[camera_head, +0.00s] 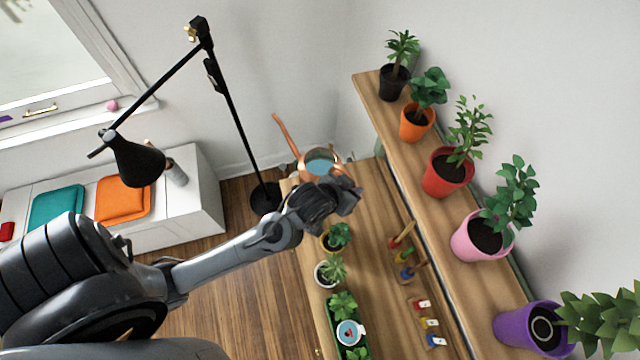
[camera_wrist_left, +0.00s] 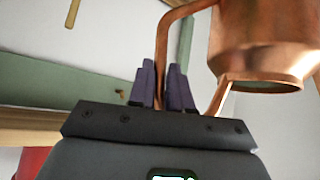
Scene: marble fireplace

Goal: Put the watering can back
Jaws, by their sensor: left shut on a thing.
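The copper watering can (camera_head: 308,166) is at the far end of the lower wooden shelf (camera_head: 368,205), its long spout pointing up and left. Its open top shows blue inside. My left gripper (camera_head: 340,188) is at the can's near side. In the left wrist view, the can's body (camera_wrist_left: 262,42) fills the upper right, and the dark fingers of my left gripper (camera_wrist_left: 162,88) are shut on its curved handle. I cannot tell whether the can's base touches the shelf. My right gripper is not in view.
Several potted plants, including a red pot (camera_head: 446,176), line the upper shelf on the right. Small pots (camera_head: 328,275) and coloured hand tools (camera_head: 403,255) occupy the lower shelf. A black floor lamp (camera_head: 228,95) stands left of the can. A white bench (camera_head: 195,195) is at the left.

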